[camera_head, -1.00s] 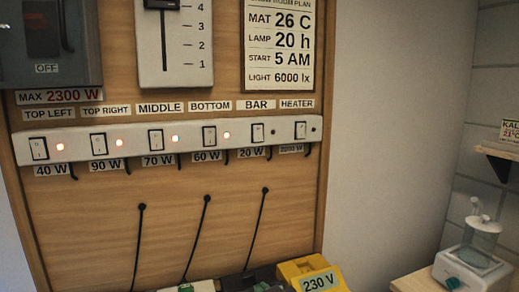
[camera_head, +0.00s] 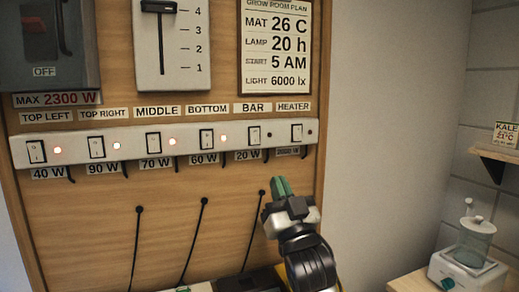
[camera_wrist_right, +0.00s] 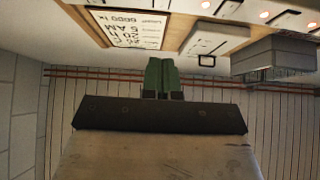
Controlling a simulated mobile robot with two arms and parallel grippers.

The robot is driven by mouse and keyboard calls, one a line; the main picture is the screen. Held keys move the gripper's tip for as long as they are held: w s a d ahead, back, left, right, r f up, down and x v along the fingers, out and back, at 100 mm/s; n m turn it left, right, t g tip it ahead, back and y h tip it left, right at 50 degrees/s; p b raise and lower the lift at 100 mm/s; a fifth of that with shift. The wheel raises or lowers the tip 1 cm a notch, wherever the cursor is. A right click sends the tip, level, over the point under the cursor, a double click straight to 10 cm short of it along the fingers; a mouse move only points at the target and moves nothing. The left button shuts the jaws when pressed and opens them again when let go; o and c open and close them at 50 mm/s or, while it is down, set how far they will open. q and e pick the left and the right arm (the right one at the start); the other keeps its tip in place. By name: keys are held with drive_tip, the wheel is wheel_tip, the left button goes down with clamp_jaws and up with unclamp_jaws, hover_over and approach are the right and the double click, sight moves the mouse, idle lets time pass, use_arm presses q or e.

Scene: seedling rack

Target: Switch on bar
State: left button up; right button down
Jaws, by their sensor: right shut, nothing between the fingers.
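The bar switch (camera_head: 254,136) is a white rocker under the "BAR" label on the white switch strip (camera_head: 226,138). The small lamp (camera_head: 268,128) beside it is dark. My right gripper (camera_head: 279,187), with green fingertips, is shut and empty. In the head view it shows below the right end of the strip, under the bar and heater switches, and apart from the bar switch. In the right wrist view its green fingers (camera_wrist_right: 161,75) are together, pointing toward the board. My left gripper is not in view.
The heater switch (camera_head: 297,132) sits just right of the bar switch, its lamp dark. The bottom switch (camera_head: 206,139) is to the left, with a lit red lamp. Black cables (camera_head: 253,228) run down the board below. A humidifier-like device (camera_head: 468,262) stands at the right.

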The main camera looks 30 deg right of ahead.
sight(255, 142)
drive_tip(key=p+x, duration=0.1)
drive_tip(key=x, duration=0.3)
drive_tip(key=f+p+x, duration=0.1)
drive_tip(key=p+x, duration=0.1)
drive_tip(key=x, duration=0.1)
drive_tip(key=w+p+x, duration=0.1)
drive_tip(key=x, duration=0.3)
drive_tip(key=shift+w+d+p, duration=0.15)
drive_tip(key=shift+w+p, duration=0.15)
drive_tip(key=shift+w+d+f, duration=0.15)
drive_tip(key=shift+w+f, duration=0.1)
drive_tip(key=shift+w, duration=0.3)
drive_tip(key=shift+w+f, duration=0.1)
drive_tip(key=shift+w+d, duration=0.1)
drive_tip(key=shift+w, duration=0.1)
drive_tip(key=shift+f, duration=0.15)
